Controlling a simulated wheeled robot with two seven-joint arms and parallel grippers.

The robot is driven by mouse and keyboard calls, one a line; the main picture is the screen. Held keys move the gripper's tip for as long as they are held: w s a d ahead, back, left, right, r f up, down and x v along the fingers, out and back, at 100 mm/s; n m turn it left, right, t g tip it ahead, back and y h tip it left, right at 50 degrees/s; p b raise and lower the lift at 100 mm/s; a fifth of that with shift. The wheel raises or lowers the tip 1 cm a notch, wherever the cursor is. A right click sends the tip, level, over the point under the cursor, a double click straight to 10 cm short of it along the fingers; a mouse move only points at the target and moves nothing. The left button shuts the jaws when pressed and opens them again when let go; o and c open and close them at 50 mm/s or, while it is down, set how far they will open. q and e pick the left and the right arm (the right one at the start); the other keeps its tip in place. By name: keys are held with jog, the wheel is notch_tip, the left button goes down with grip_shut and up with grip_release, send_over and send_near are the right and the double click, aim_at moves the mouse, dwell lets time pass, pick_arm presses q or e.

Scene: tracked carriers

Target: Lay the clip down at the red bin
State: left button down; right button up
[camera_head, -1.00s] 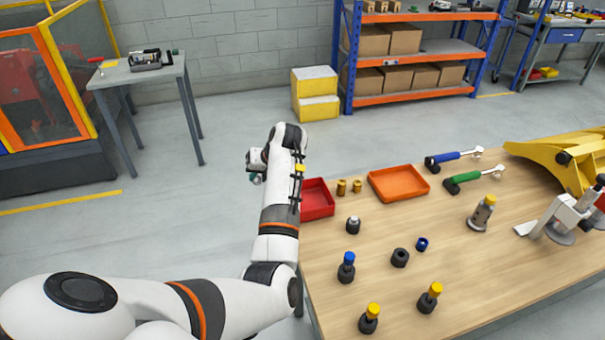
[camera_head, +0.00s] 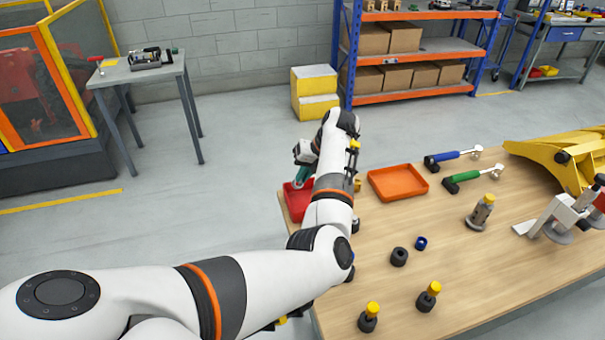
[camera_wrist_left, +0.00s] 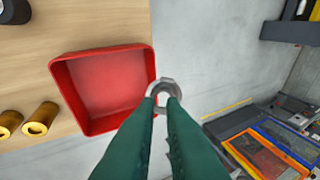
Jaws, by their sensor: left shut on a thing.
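The red bin (camera_head: 292,208) stands at the table's far left corner, partly hidden by my left arm in the head view. In the left wrist view the red bin (camera_wrist_left: 58,72) is open and its visible floor looks empty. My left gripper (camera_head: 301,178) is over the bin in the head view. In the left wrist view its green fingers (camera_wrist_left: 164,108) are shut on the clip (camera_wrist_left: 167,88), a small grey ring-shaped piece. The clip shows at the bin's right rim in that view; whether it touches the rim I cannot tell. My right gripper is out of view.
Bare floor (camera_wrist_left: 200,40) lies past the table edge. Dark pegs and rings occupy the table's front.

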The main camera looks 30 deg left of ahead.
pick_arm(q)
jog(key=f+m+b, duration=0.1)
jog(key=f+b, duration=0.1)
jog(key=d+f+m+g+y+b, duration=0.1)
jog(key=f+m+b, duration=0.1)
jog(key=f+m+y+b, duration=0.1)
jog(key=f+b, duration=0.1)
jog(key=f, duration=0.1)
jog(key=shift+w+d+m+g+b, duration=0.15)
jog(key=shift+w+m+g+b, duration=0.15)
jog(key=shift+w+b, duration=0.1)
jog(key=shift+f+b, duration=0.65)
jog(key=shift+f, duration=0.15)
jog(key=c, duration=1.5)
grip_release()
jog(key=shift+o, duration=0.2)
jog(key=b+v, duration=0.2)
jog(key=v, duration=1)
jog(key=shift+b, duration=0.35)
jog(key=shift+d+f, duration=0.1)
jog(key=shift+d, duration=0.15)
